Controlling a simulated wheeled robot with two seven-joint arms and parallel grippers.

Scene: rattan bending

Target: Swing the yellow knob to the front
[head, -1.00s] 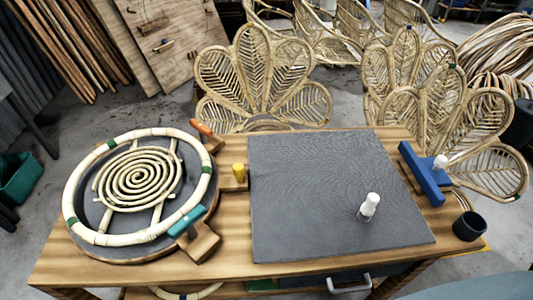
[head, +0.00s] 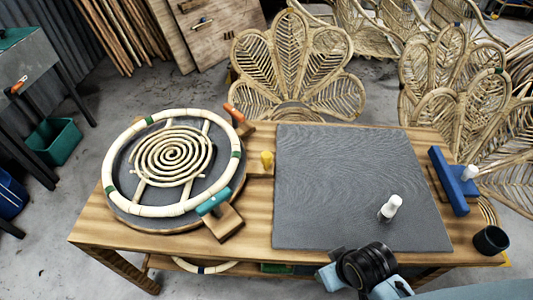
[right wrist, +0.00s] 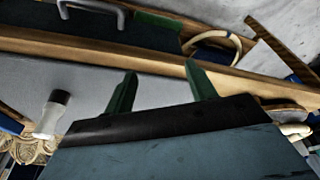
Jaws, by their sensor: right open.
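The yellow knob (head: 267,160) stands upright on a small wooden block at the right side of the round dark jig (head: 207,222), between the jig and the grey mat (head: 345,165). An orange lever (head: 235,113) sits behind it and a teal lever (head: 213,202) in front of it, each on a wooden block. My right gripper's two green fingers (right wrist: 160,90) are apart and empty in the right wrist view, with the table's wooden edge beyond them. My right arm's wrist is low at the table's front edge in the head view, away from the yellow knob. My left gripper is not in view.
A rattan ring with a spiral (head: 172,155) lies on the jig. A white bottle-like piece (head: 390,208) stands on the mat. A blue clamp (head: 448,180) and a black cup (head: 491,241) are at the table's right. Rattan chairs (head: 297,65) stand behind.

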